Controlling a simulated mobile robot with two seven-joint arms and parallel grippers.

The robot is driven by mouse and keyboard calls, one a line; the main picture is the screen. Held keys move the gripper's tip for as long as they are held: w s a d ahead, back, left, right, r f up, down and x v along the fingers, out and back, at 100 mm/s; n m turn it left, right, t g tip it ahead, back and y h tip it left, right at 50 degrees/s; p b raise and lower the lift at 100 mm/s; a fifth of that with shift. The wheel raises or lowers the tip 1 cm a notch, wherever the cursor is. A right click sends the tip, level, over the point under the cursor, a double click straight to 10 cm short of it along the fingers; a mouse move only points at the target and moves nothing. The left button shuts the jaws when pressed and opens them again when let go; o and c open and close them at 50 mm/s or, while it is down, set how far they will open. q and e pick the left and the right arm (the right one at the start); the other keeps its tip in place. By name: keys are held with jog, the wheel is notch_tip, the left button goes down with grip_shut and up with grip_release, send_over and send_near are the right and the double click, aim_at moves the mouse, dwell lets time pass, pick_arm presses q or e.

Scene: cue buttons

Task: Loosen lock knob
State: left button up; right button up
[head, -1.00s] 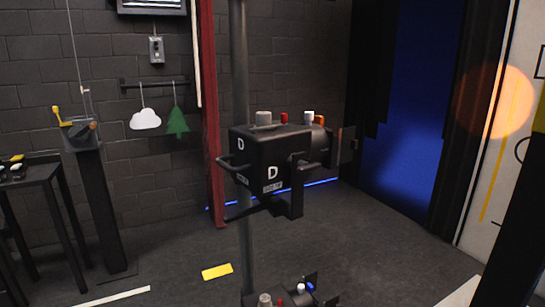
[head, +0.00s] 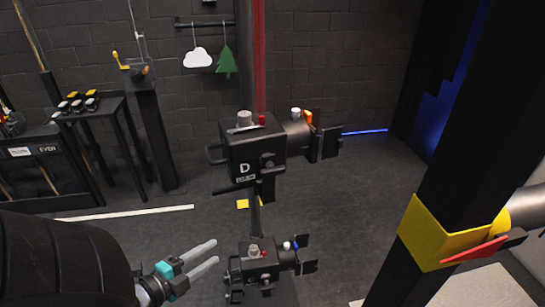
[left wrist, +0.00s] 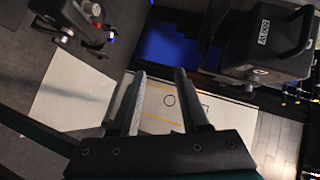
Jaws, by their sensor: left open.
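The upper black stage lamp (head: 262,160), marked D, hangs on a pole with a grey knob (head: 244,118), a small red knob (head: 262,119) and a white knob (head: 295,112) on top. The lower lamp (head: 265,268) has similar grey, red and white knobs. I cannot tell which knob is the lock knob. My left gripper (head: 207,254) is open and empty, left of the lower lamp and apart from it. In the left wrist view its open fingers (left wrist: 160,75) have nothing between them; a lamp shows at upper right (left wrist: 268,45). My right gripper is out of view.
A black post with a yellow clamp (head: 432,232) and red lever (head: 487,249) stands close at right. A black table (head: 108,108) with small items is at left. A white cloud (head: 197,58) and green tree (head: 227,62) hang on the wall. The floor behind the lamps is clear.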

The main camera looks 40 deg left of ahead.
aim_at(266, 174)
pick_arm(q)
jog(key=w+d+r+m+t+h+p, duration=0.1)
jog(key=d+r+m+t+p, duration=0.1)
jog(key=r, duration=0.7)
jog(key=w+d+r+m+t+h+p, duration=0.1)
jog(key=w+d+r+m+h+p, duration=0.15)
jog(key=r, duration=0.65)
jog(key=shift+y, duration=0.45)
jog(key=w, duration=1.4)
jog(key=shift+d+b, duration=0.3)
jog(key=shift+d, duration=0.1)
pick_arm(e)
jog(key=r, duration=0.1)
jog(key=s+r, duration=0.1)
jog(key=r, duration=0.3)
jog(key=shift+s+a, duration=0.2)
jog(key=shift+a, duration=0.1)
pick_arm(q)
grip_shut()
